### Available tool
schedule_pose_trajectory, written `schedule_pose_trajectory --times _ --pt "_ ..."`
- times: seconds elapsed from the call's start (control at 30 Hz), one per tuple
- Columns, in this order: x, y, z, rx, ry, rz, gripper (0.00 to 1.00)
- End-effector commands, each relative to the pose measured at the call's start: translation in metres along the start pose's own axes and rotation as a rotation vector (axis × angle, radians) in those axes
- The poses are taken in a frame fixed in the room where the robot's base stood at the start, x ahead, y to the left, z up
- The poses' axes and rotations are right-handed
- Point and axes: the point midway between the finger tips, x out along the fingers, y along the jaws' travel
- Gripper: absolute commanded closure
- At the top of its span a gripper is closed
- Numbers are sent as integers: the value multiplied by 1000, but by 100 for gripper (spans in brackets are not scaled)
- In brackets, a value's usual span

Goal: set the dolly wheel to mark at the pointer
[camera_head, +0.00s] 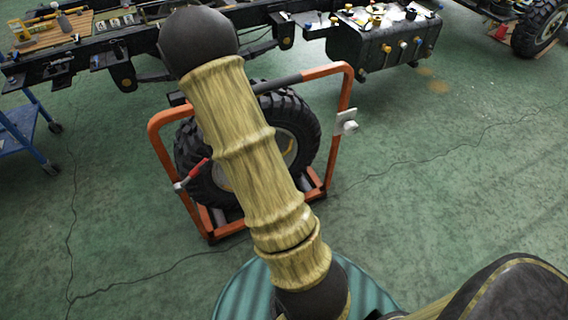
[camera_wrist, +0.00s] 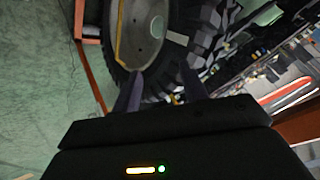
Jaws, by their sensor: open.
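The dolly wheel is a black knobbly tyre (camera_head: 302,125) with a grey hub, standing upright in an orange tubular dolly frame (camera_head: 333,165). My arm hides much of the wheel in the head view. In the wrist view the tyre (camera_wrist: 207,22) and grey hub (camera_wrist: 148,25) are close ahead. A yellow stripe (camera_wrist: 121,42) runs along the hub's left side, and a pale patch (camera_wrist: 177,39) lies on the sidewall. I cannot tell which is the mark. A red piece (camera_head: 197,169) on the frame's left may be the pointer. My gripper (camera_wrist: 160,86) is open at the wheel's edge, with nothing visibly held.
A truck chassis (camera_head: 140,40) with a black tank (camera_head: 385,45) stands behind the dolly. A blue cart (camera_head: 22,135) is at the left. A small white box (camera_head: 347,122) sits on the frame's right post. Green floor is clear at right.

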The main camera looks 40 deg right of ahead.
Motion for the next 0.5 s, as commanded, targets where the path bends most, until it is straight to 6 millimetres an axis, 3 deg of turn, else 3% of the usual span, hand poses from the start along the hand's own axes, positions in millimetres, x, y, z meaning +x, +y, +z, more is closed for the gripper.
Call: schedule_pose_trajectory --times 0.03,0.1,0.5 --pt "35 18 10 44 38 8 57" --pt "64 32 12 105 96 11 57" --pt "209 129 28 387 449 -25 57"
